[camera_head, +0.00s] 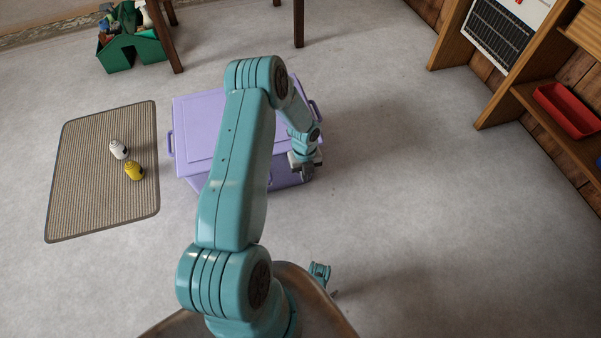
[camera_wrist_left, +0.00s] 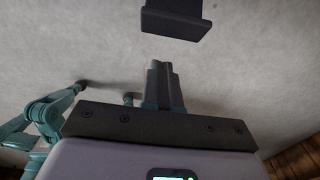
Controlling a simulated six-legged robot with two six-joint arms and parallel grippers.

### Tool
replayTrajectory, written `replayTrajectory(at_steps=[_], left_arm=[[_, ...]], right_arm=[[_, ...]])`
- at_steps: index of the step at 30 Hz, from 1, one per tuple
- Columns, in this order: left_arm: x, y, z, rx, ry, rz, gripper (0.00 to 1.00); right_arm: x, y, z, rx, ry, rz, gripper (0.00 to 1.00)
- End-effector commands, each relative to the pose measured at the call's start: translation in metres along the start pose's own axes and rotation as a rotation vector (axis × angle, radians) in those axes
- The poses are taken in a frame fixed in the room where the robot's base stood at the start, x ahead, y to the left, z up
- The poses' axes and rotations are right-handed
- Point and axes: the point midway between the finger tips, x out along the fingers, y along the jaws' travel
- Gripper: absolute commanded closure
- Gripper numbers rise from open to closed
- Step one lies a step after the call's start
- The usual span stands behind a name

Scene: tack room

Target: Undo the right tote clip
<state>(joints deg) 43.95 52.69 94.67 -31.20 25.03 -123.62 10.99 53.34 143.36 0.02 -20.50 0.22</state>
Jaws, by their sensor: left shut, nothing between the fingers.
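The closed purple tote (camera_head: 197,122) stands on the floor behind my left arm in the head view. A dark purple clip or handle (camera_head: 315,110) shows on its right side, and another (camera_head: 170,144) on its left side. My left gripper (camera_head: 307,174) is shut and empty at the tote's front right corner, nearer to me than the right-hand clip. I cannot tell whether it touches the tote. My arm hides part of the lid and front. The left wrist view shows the shut fingers (camera_wrist_left: 165,85) over grey floor, with a dark angled piece (camera_wrist_left: 177,18) beyond them that I cannot identify.
A striped mat (camera_head: 90,170) with a white item (camera_head: 118,149) and a yellow item (camera_head: 134,171) lies left. A green bin (camera_head: 130,53) stands at the back left. Wooden shelving with a red tray (camera_head: 566,111) stands right. The floor right of the tote is clear.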

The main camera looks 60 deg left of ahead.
Motion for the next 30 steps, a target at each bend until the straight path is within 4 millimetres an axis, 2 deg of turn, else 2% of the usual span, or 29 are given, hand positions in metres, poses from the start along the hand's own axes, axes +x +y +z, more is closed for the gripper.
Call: replayTrajectory(at_steps=[9, 15, 21, 29, 30], left_arm=[[-0.052, -0.005, -0.030, 0.004, -0.001, 0.000, 1.00], [-0.077, -0.006, -0.047, 0.004, -0.001, -0.001, 1.00], [-0.086, -0.005, -0.054, 0.001, 0.000, 0.000, 1.00], [-0.085, -0.004, -0.054, 0.001, 0.000, 0.000, 1.00], [-0.085, -0.004, -0.054, 0.000, 0.001, 0.000, 1.00]], right_arm=[[-0.021, -0.011, 0.005, -0.014, -0.014, -0.002, 0.57], [-0.029, -0.016, 0.008, -0.021, -0.020, -0.002, 0.57], [-0.031, -0.017, 0.009, -0.024, -0.023, -0.003, 0.57], [-0.031, -0.017, 0.009, -0.023, -0.023, -0.003, 0.57], [-0.031, -0.017, 0.009, -0.023, -0.023, -0.003, 0.70]])
